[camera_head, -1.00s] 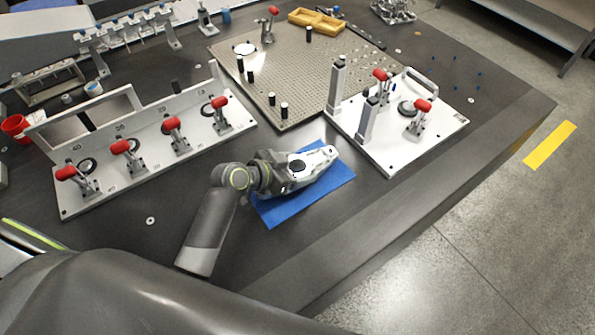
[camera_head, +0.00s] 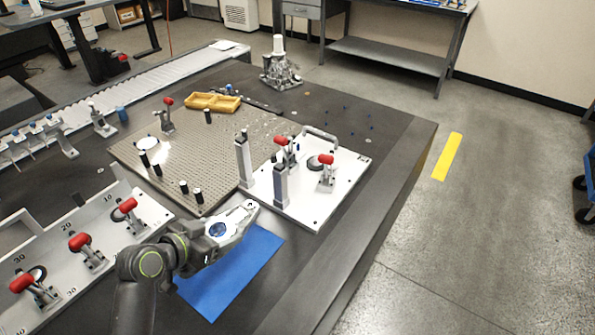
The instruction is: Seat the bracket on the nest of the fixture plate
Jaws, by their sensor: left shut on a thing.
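A light grey metal bracket (camera_head: 239,218) with a round hole and a tapered end is held by my left gripper (camera_head: 212,236). The gripper is shut on the bracket's near end; its fingertips are partly hidden. The bracket appears raised above the upper left part of the blue mat (camera_head: 235,280), and the mat's blue shows through its hole. The white fixture plate (camera_head: 317,217) lies behind and to the right of the bracket, apart from it. My right gripper is not in view.
A long white fixture with red clamps (camera_head: 84,249) stands at the left. A perforated plate (camera_head: 215,165) with black pins lies behind the bracket. A yellow tray (camera_head: 212,103) and a metal casting (camera_head: 280,75) stand farther back. The table's right edge is clear.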

